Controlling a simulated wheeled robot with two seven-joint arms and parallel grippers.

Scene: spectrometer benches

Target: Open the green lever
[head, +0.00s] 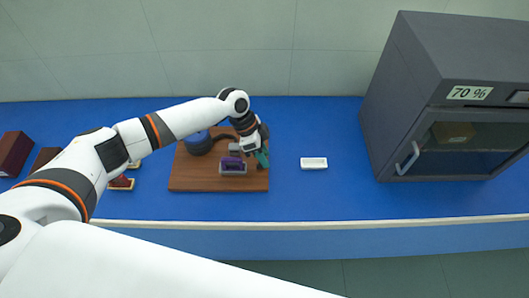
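The green lever (264,160) shows as a small teal-green piece at the right part of a brown wooden board (195,178). My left arm comes in from the left, and my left gripper (258,152) is at the green lever, partly covering it. The gripper is small and dark here, so I cannot tell whether its fingers are open or shut, or touching the lever. A purple part on a grey block (232,167) sits on the board just left of the gripper. My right gripper is not in view.
A dark blue round part (198,143) sits on the board's left. A small white block (314,163) lies to the right on the blue bench (330,195). A grey cabinet (405,95) with a "70 %" label stands at the right. Dark red boxes (14,153) stand far left.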

